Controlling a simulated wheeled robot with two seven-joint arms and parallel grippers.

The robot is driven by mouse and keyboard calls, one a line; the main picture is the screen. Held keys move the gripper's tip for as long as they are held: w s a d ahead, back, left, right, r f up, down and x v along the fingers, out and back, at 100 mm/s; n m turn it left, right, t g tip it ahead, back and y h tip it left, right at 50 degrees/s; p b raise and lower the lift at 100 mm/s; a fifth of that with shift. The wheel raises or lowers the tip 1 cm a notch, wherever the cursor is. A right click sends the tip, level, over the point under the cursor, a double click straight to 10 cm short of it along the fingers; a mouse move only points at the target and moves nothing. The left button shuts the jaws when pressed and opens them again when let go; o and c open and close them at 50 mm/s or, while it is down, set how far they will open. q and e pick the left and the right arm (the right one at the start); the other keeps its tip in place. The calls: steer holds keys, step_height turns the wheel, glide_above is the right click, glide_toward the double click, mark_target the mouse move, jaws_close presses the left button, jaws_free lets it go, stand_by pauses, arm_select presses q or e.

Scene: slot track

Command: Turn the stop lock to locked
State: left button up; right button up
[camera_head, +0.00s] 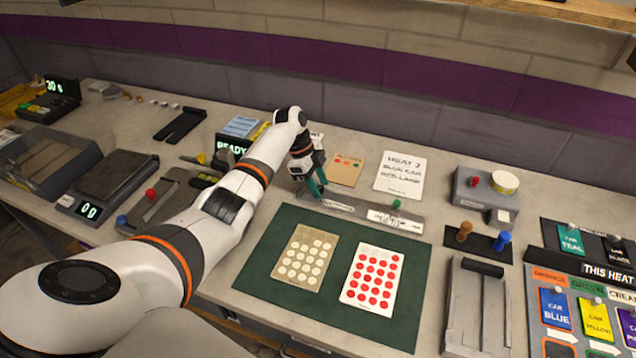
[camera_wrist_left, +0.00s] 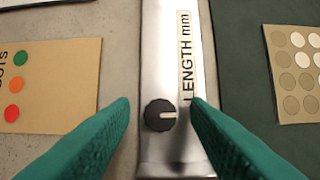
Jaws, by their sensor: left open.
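A round black knob (camera_wrist_left: 160,115) with a pale pointer mark, which looks like the stop lock, sits on a metal rail (camera_wrist_left: 165,40) labelled "LENGTH mm" in the left wrist view. The mark points to the right in that view. My left gripper (camera_wrist_left: 160,104) is open, with one teal fingertip on each side of the knob and a gap showing around it. In the head view, my left gripper (camera_head: 316,190) is over the left end of the rail (camera_head: 352,211) and hides the knob. A green knob (camera_head: 396,204) stands farther right on the rail. My right gripper is out of view.
A green mat (camera_head: 262,282) with two dotted cards lies in front of the rail. A tan card (camera_head: 346,169) and a paper note (camera_head: 401,175) lie behind it. A grey box (camera_head: 483,192) with a red knob and orange and blue pegs stand to the right.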

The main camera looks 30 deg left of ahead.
arm_select(q)
steer(key=b+v, duration=0.2)
steer(key=v, duration=1)
